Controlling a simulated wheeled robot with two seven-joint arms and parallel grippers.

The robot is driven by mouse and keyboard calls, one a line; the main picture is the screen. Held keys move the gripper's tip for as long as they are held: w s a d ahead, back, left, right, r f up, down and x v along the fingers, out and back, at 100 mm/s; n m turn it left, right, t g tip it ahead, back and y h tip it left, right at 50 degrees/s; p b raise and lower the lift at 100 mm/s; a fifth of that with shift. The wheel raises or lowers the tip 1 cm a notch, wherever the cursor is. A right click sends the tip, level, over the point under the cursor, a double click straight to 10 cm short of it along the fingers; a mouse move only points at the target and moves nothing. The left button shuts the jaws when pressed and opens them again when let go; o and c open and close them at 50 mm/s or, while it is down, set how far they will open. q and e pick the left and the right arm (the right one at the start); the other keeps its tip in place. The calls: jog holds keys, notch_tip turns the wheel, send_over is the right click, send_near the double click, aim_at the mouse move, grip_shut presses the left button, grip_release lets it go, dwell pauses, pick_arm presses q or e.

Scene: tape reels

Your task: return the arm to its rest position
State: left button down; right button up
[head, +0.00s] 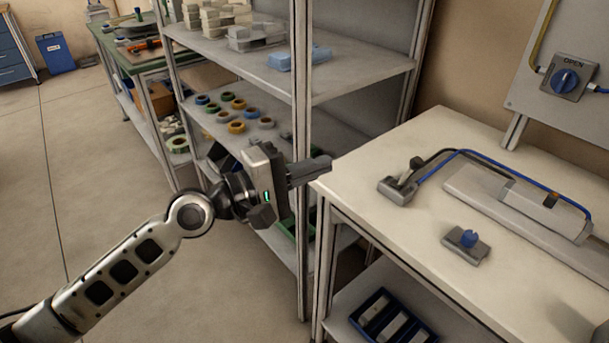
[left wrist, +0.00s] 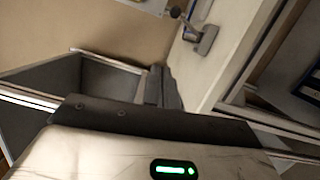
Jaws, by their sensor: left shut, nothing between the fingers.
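My left arm comes in from the lower left in the head view. Its gripper (head: 312,170) is shut and empty, with the fingers pointing right at the near left corner of the light worktable (head: 440,140). The fingers overlap the shelf post and the table corner in the picture; I cannot tell whether they touch. In the left wrist view the dark fingers (left wrist: 163,88) show beyond the gripper body, with nothing between them. My right gripper is not in view.
A metal shelf rack (head: 350,68) holds several tape reels (head: 237,126) and a blue item (head: 298,58). On the worktable are a grey clamp device (head: 398,188) and a block with a blue knob (head: 467,240). A blue tray (head: 368,303) lies below. Open floor (head: 100,180) is at left.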

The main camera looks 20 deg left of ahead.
pick_arm(q)
jog(key=shift+v, duration=0.9)
jog(key=s+d+f+m+g+y, duration=0.1)
jog(key=s+f+m+y, duration=0.3)
jog(key=f, duration=0.9)
jog(key=s+d+f+m+g+y, duration=0.1)
jog(key=s+f+m+y, duration=0.3)
jog(key=s+f+m, duration=0.5)
notch_tip(320, 180, down, 4)
jog(key=shift+s+r+m+g+y, duration=0.1)
jog(key=shift+s+m+g+y, duration=0.25)
jog(key=shift+s+g, duration=0.35)
